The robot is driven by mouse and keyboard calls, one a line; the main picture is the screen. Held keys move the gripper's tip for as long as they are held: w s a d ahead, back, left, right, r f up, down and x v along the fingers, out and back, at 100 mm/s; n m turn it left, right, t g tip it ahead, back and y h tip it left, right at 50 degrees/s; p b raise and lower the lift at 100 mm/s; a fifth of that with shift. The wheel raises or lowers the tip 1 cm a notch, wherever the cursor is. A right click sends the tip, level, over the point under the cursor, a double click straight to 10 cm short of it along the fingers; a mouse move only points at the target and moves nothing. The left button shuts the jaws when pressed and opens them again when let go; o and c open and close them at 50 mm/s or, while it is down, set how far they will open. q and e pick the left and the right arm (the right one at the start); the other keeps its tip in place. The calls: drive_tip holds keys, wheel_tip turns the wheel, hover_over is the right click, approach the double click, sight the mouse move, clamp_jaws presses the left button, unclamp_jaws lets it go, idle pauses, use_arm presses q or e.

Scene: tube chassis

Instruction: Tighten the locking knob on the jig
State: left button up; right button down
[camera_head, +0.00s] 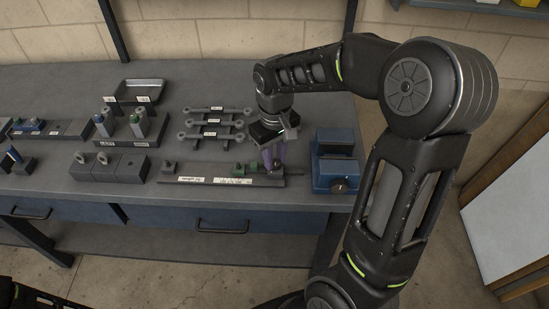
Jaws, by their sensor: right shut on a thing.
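The jig (195,181) is a long, low grey bar with white labels, lying near the front edge of the bench. My right gripper (271,168) reaches down from above onto the jig's right end, just right of the green block. Its purplish fingers are shut on the locking knob, which they mostly hide. A thin dark rod end shows just right of the fingers. My left gripper is not in view.
A blue vise (335,160) stands close to the right of my right gripper. Several grey rods lie on a rack (212,134) behind the jig. Grey blocks (112,166), a holder with two bottle-like parts (126,141) and a dark tray (141,90) stand to the left.

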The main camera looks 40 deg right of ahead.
sight(276, 161)
drive_tip(key=m, duration=0.5)
drive_tip(key=shift+d+r+b, duration=0.1)
drive_tip(key=shift+b, duration=0.3)
drive_tip(key=shift+w, duration=0.1)
drive_tip(key=c, duration=1.2)
unclamp_jaws()
drive_tip(key=shift+o, duration=0.2)
drive_tip(key=shift+r+b, duration=0.3)
drive_tip(key=shift+r, duration=3.55)
